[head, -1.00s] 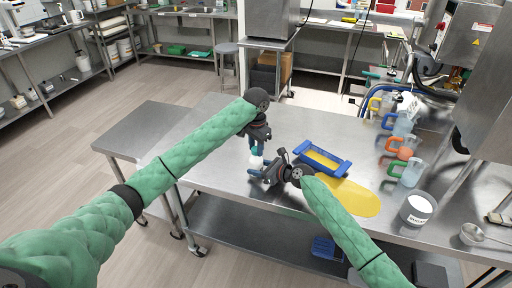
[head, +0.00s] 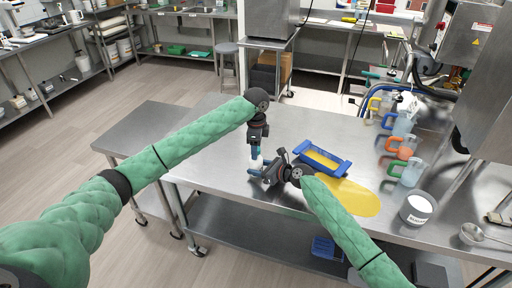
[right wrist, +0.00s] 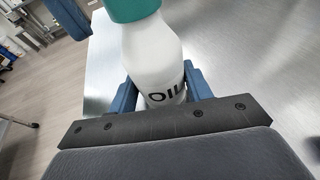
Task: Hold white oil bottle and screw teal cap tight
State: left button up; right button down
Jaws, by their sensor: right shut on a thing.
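The white oil bottle (right wrist: 155,60) stands upright in the right wrist view, with "OIL" lettering low on its side and a teal cap (right wrist: 132,8) on top, cut off by the frame edge. My right gripper (right wrist: 158,88) is shut on the bottle's lower body, a blue finger on each side. In the head view a little of the white bottle (head: 257,163) shows between the grippers, and my right gripper (head: 260,174) reaches it from the right. My left gripper (head: 257,153) points down right over the bottle top. Its fingers hide the cap there, and I cannot tell whether they grip it.
A blue-framed tray (head: 346,169) and a yellow sheet (head: 362,198) lie right of the grippers on the steel table (head: 225,175). Several handled jugs and a white tub (head: 416,209) stand along the right. A lower side table (head: 145,130) is at left.

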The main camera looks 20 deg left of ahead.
jog(key=shift+f, duration=0.2)
pick_arm(q)
notch_tip(320, 180, up, 12)
dwell(0.5)
pick_arm(e)
jog(key=c, duration=1.3)
grip_release()
jog(key=shift+c, duration=0.2)
jog(key=o, duration=1.1)
jog(key=shift+r, duration=0.15)
jog(key=shift+o, duration=0.2)
